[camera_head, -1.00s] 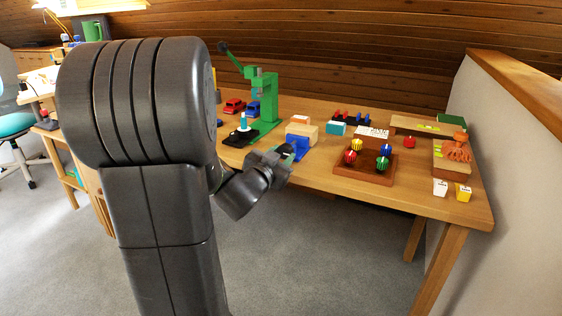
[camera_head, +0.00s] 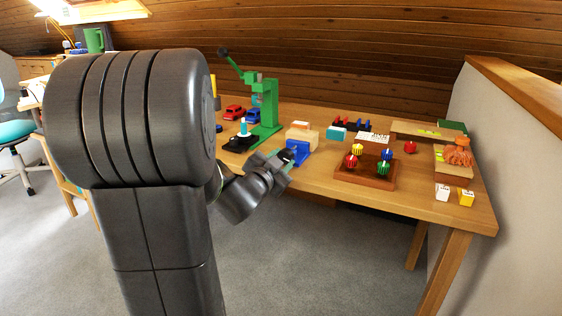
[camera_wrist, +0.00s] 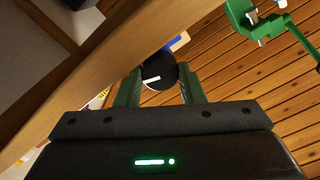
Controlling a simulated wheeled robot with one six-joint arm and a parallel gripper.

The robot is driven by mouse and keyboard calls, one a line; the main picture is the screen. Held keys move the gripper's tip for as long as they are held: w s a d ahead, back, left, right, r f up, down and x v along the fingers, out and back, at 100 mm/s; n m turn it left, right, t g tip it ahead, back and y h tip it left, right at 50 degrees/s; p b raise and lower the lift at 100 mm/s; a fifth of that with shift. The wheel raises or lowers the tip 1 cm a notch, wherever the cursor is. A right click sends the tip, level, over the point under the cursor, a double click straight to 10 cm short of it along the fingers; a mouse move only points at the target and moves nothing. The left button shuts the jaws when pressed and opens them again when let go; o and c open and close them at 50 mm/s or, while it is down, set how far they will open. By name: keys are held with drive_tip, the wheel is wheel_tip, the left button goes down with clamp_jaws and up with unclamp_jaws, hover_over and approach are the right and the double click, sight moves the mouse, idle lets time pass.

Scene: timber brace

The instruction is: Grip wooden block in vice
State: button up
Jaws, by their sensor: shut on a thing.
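The blue vice (camera_head: 300,153) sits at the table's front edge. The pale wooden block (camera_head: 304,136) is at the vice, just behind its blue front part; whether the jaws touch it I cannot tell. My gripper (camera_head: 286,158) is in front of the vice, on the room side of the table edge. In the wrist view its green fingers (camera_wrist: 158,88) are shut on a round black knob (camera_wrist: 158,72) with a white mark, apparently the vice's handle. A small blue part of the vice (camera_wrist: 181,41) shows beyond the knob.
A green press (camera_head: 266,105) stands left of the vice. Toy cars (camera_head: 233,112) are behind it. A brown board with coloured knobs (camera_head: 365,171) is to the right. Small white and yellow boxes (camera_head: 466,197) stand near the right front corner of the table (camera_head: 420,200).

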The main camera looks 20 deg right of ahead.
drive_tip(key=o, duration=1)
drive_tip(key=n+p, duration=0.2)
drive_tip(key=n, duration=0.1)
drive_tip(key=shift+r+n+p, duration=0.2)
drive_tip(key=shift+n+p, duration=0.1)
drive_tip(key=n+p, duration=0.3)
drive_tip(key=n, duration=0.2)
drive_tip(key=shift+n, duration=0.4)
drive_tip(key=p+v, duration=0.2)
drive_tip(key=v, duration=1.2)
drive_tip(key=shift+d+f, duration=0.1)
drive_tip(key=shift+f, duration=0.1)
